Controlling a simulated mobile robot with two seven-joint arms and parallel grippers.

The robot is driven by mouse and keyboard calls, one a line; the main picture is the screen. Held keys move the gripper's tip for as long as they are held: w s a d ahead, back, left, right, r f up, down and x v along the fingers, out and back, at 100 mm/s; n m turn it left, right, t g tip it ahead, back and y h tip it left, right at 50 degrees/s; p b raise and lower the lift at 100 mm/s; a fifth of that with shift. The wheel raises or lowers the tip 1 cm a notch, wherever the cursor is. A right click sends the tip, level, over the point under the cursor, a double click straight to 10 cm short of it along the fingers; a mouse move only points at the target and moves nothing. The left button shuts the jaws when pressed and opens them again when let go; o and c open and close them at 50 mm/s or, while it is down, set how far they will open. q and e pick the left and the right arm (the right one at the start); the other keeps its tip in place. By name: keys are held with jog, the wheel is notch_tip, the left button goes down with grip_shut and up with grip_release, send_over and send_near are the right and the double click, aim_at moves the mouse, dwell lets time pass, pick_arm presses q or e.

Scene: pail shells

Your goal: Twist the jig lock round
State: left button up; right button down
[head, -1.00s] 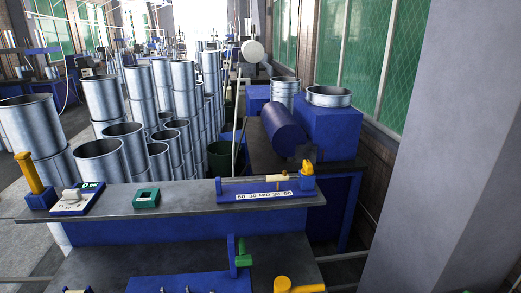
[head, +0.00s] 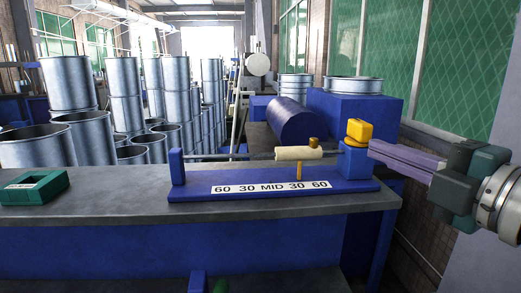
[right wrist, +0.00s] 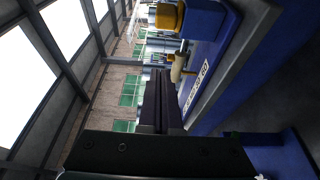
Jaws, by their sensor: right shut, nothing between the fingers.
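A blue jig (head: 220,192) with a "60 30 MID 30 60" scale lies on the grey bench top. A yellow knob (head: 358,130), which looks like the jig lock, sits on the jig's right end block (head: 353,160). It also shows at the top of the right wrist view (right wrist: 168,17). A cream sleeve (head: 299,153) rides on the jig's rod, with a yellow pointer below it near the right "30". My right gripper (head: 371,149) is shut and empty, its tips just right of the end block; I cannot tell if they touch. My left gripper is not in view.
A green open block (head: 35,187) sits on the bench at the left. Metal pail shells (head: 68,84) stand stacked behind. A dark purple cylinder (head: 297,122) and a blue box (head: 360,108) are behind the jig. The bench between green block and jig is clear.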

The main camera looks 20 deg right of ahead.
aim_at(359, 132)
jog(key=w, duration=0.3)
jog(key=w+p, duration=0.1)
jog(key=w, duration=0.2)
jog(key=w+a+p, duration=0.1)
jog(key=w, duration=0.2)
jog(key=shift+w+a+r, duration=0.1)
jog(key=shift+w+r, duration=0.05)
jog(key=shift+w, duration=0.2)
jog(key=shift+s+d+p, duration=0.2)
jog(key=shift+d+p, duration=0.05)
jog(key=shift+d, duration=0.4)
jog(key=shift+s+d+p, duration=0.15)
jog(key=shift+d+p, duration=0.1)
jog(key=shift+d, duration=0.35)
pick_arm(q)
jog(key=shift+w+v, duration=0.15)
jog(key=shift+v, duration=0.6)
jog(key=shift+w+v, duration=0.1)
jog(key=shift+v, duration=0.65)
pick_arm(e)
jog(key=shift+s+d, duration=0.15)
jog(key=shift+d, duration=0.6)
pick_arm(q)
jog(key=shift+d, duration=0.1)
pick_arm(e)
jog(key=shift+y, duration=0.3)
